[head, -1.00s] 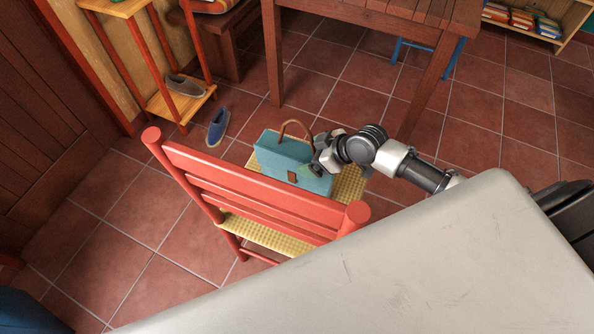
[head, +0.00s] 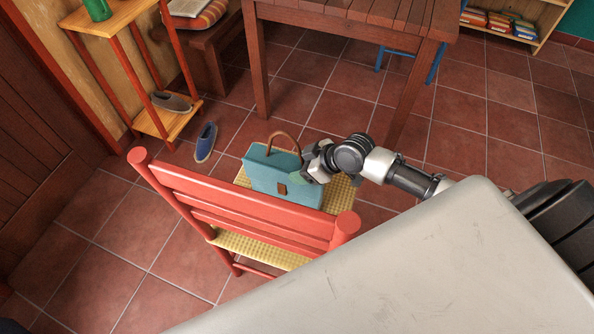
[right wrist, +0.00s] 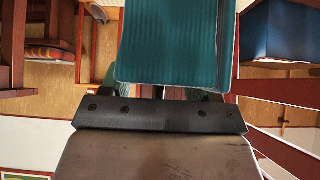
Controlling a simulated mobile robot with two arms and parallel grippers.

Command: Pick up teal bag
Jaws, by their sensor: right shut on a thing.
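The teal bag (head: 272,177), with a brown arched handle (head: 285,137) and a small brown clasp, stands on the yellow woven seat (head: 340,190) of a red chair (head: 240,205). My right gripper (head: 312,168) is at the bag's right end in the head view, shut on the bag. Its fingertips are partly hidden there. In the right wrist view the bag's ribbed teal side (right wrist: 178,42) fills the middle, right in front of the gripper (right wrist: 165,95). I cannot tell whether the bag is clear of the seat. My left gripper is not in view.
The chair's red backrest stands on the near side of the bag. A wooden table (head: 350,15) stands behind. A small shelf stand (head: 120,15) with a green bottle (head: 97,8) and a shoe is at the left; a blue shoe (head: 206,142) lies on the tiled floor.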

